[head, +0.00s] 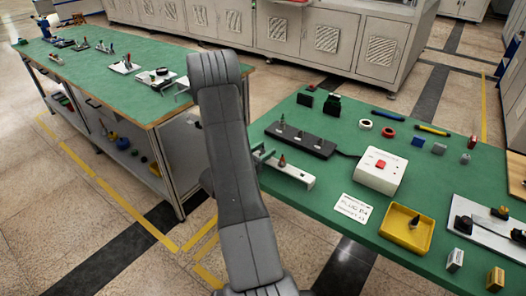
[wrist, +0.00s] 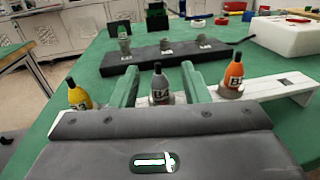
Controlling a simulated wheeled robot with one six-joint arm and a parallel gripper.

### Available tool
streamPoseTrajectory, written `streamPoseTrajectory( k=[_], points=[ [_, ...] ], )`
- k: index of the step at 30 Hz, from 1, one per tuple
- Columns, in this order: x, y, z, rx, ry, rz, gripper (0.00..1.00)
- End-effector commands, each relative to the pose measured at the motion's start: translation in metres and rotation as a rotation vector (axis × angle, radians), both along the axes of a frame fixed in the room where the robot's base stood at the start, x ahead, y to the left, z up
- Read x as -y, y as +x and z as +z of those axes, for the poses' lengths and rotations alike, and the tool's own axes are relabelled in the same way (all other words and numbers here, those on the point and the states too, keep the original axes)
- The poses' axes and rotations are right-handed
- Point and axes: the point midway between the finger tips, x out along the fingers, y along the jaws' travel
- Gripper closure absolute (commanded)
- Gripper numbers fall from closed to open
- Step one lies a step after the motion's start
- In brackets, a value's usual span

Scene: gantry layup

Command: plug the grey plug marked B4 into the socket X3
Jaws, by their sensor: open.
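The grey plug marked B4 (wrist: 160,86) stands upright in a white rack (wrist: 272,96), between the two green fingers of my gripper (wrist: 158,70). The fingers are open, with a visible gap on each side of the plug. An orange plug (wrist: 234,76) stands right of it and a yellow plug (wrist: 78,95) left of it. Beyond the rack is a black socket strip (wrist: 148,54) with several grey sockets; I cannot read which is X3. In the head view the strip (head: 299,140) and the rack (head: 298,177) show, but my arm hides the grey plug and most of my gripper (head: 263,156).
A white box with a red button (head: 378,178) stands right of the strip, joined by a cable. A card reading PLUG B4 (head: 353,209) and a yellow tray (head: 393,236) lie nearer. Rings, pens and small blocks lie farther back. A second green-topped table (head: 100,70) stands left.

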Motion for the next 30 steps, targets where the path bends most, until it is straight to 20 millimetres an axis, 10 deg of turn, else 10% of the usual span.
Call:
streamPoseTrajectory(
  k=[12,19,30],
  points=[
    [0.0122,0.0126,-0.0002,0.0,0.0,0.001,0.58],
    [0.0121,0.0125,-0.0001,0.0,0.0,0.001,1.0],
    [0.012,0.0126,0.002,0.001,0.0,0.001,1.0]
  ],
)
